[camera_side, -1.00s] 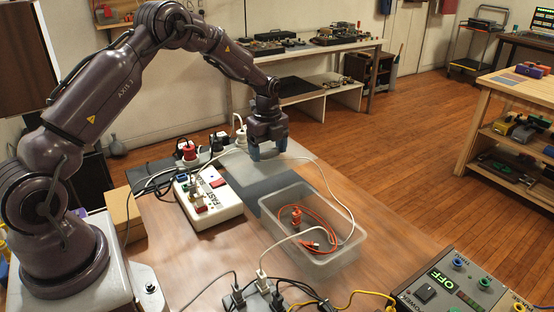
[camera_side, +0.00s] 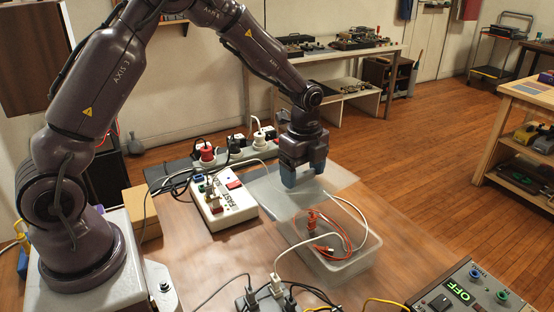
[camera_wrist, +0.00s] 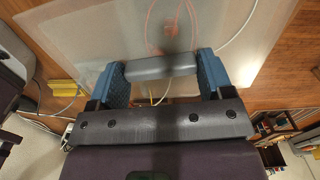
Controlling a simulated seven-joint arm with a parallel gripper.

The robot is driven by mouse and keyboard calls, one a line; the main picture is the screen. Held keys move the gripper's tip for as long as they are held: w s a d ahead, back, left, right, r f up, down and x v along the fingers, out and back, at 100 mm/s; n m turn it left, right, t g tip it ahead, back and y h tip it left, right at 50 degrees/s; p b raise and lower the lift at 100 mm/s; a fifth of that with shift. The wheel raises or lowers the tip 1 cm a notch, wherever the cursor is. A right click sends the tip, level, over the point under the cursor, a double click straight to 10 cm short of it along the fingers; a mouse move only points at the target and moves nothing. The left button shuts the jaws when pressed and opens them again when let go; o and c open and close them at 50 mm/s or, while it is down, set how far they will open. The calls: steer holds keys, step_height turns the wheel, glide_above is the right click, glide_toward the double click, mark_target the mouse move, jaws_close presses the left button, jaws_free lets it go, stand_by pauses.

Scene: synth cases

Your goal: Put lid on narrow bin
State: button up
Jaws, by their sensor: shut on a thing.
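My gripper (camera_side: 303,178) has its blue fingers shut on the grey bar handle (camera_wrist: 160,68) of the lid, seen in the wrist view. The lid (camera_side: 338,180) is a flat, translucent sheet held beyond the bin's far end in the side view. The bin (camera_side: 352,268) is clear, long and open-topped on the table. An orange cable (camera_side: 343,236) lies coiled in it. A white cable (camera_side: 362,222) hangs over its far rim and crosses inside. In the wrist view, the lid (camera_wrist: 90,35) blurs the orange cable behind it. The lid's exact height above the bin is unclear.
A white box with sockets (camera_side: 222,208) stands left of the bin. A power strip with plugs (camera_side: 180,172) lies behind it. More plugs and cables (camera_side: 262,297) are in front of the bin. A grey power unit (camera_side: 465,290) stands at the front right.

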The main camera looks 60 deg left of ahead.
mark_target(328, 196)
steer(key=d+n, duration=0.2)
steer(key=w+d+n, duration=0.1)
steer(key=d+n, duration=0.3)
steer(key=n, duration=0.1)
steer(key=shift+w+r, duration=0.25)
steer(key=shift+r, duration=0.1)
steer(key=shift+d+r+n, duration=0.1)
steer(key=shift+d+n, duration=0.25)
steer(key=shift+n, duration=0.65)
steer(key=n, duration=0.5)
steer(key=shift+w+d+r, duration=0.1)
steer(key=shift+w+r, duration=0.1)
steer(key=shift+w, duration=0.05)
steer(key=n, duration=0.2)
steer(key=shift+n, duration=0.3)
steer(key=shift+f, duration=2.9)
steer(key=shift+f, duration=0.95)
steer(key=o, duration=1)
steer(key=shift+c, duration=0.2)
step_height(328, 196, up, 13)
